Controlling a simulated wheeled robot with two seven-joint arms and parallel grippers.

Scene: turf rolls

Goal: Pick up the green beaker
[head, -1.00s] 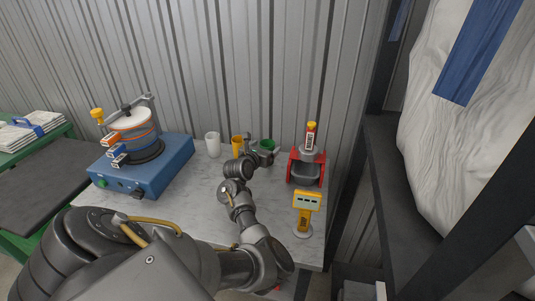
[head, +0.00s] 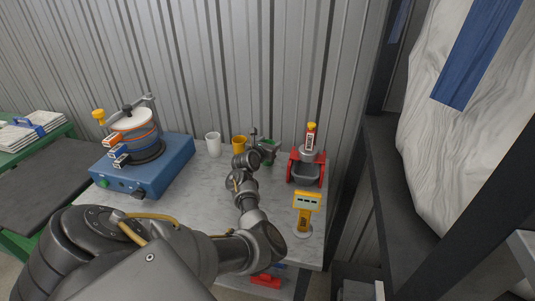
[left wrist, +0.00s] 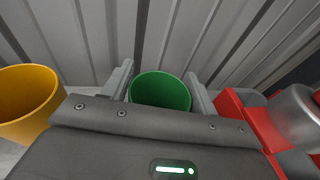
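The green beaker (head: 268,162) stands near the back of the marble-topped table, partly hidden behind my left gripper (head: 264,147). In the left wrist view the green beaker (left wrist: 160,92) appears upright and empty. My left gripper's fingers (left wrist: 160,84) are spread, one on each side of it. They look very close to its wall; I see no clear sign of a grip. My right gripper is not in view.
A yellow beaker (head: 238,145) and a white one (head: 213,145) stand left of the green one. A red device (head: 307,167) stands close on its right, a yellow meter (head: 306,205) in front of that. A blue machine (head: 145,168) is at left; a corrugated wall is behind.

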